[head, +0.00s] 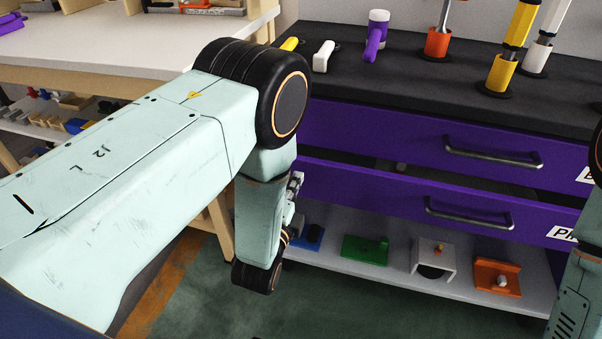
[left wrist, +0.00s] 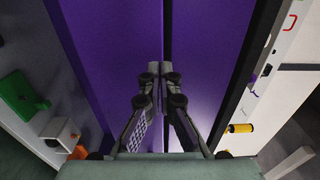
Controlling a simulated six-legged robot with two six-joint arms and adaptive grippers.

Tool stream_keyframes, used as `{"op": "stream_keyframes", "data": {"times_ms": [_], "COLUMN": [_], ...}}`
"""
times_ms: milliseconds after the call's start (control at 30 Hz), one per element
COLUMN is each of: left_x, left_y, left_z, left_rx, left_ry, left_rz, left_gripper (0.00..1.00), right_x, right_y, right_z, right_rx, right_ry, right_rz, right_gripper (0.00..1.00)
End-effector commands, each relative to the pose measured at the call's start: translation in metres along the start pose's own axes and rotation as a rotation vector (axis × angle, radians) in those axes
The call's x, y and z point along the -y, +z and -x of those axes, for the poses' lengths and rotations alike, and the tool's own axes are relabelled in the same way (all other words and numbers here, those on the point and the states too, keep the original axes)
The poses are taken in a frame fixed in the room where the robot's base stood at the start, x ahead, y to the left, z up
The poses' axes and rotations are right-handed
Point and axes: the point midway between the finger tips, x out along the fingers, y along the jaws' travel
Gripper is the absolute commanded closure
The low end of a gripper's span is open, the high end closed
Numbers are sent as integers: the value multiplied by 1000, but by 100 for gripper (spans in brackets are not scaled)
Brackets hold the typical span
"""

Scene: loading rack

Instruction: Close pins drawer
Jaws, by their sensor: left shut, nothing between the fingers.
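The lower purple drawer (head: 405,190), with a grey bar handle and a partly cut-off label starting with "P", stands out a little; a dark opening shows above its front. The upper purple drawer (head: 430,140) sits above it and looks shut. In the left wrist view the lower drawer's front (left wrist: 105,60) is left of a dark seam, the upper drawer's front (left wrist: 205,60) right of it. My left gripper (left wrist: 162,72) is shut and empty, its tips at the seam; touching or not, I cannot tell. In the head view my left wrist mostly hides it. My right gripper is out of view.
The black worktop (head: 400,88) holds several coloured tools and holders. Below the drawers, a grey shelf (head: 385,268) carries a green block (head: 365,250), a white stand (head: 433,258) and an orange block (head: 497,277). A wooden bench (head: 130,45) stands at left.

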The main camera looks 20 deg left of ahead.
Motion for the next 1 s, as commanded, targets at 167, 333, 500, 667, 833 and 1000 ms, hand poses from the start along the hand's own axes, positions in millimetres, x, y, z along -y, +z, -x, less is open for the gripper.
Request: {"op": "stream_keyframes", "data": {"times_ms": [167, 333, 500, 667, 833, 1000], "left_x": [-1, 0, 0, 1, -1, -1], "left_y": [0, 0, 0, 0, 0, 0], "left_z": [-27, -39, -42, -42, -54, -82], "left_rx": [0, 1, 0, 0, 1, 0], "left_ry": [-3, -1, -1, 0, -4, -5], "left_rz": [1, 0, 0, 0, 2, 2], "left_gripper": [100, 100, 100, 100, 100, 100], "right_x": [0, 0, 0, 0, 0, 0], "right_y": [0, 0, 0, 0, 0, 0], "right_z": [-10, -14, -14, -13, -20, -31], "right_rx": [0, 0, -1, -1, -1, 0], "right_ry": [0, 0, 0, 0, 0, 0], "right_rz": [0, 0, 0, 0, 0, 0], "right_gripper": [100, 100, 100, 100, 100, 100]}}
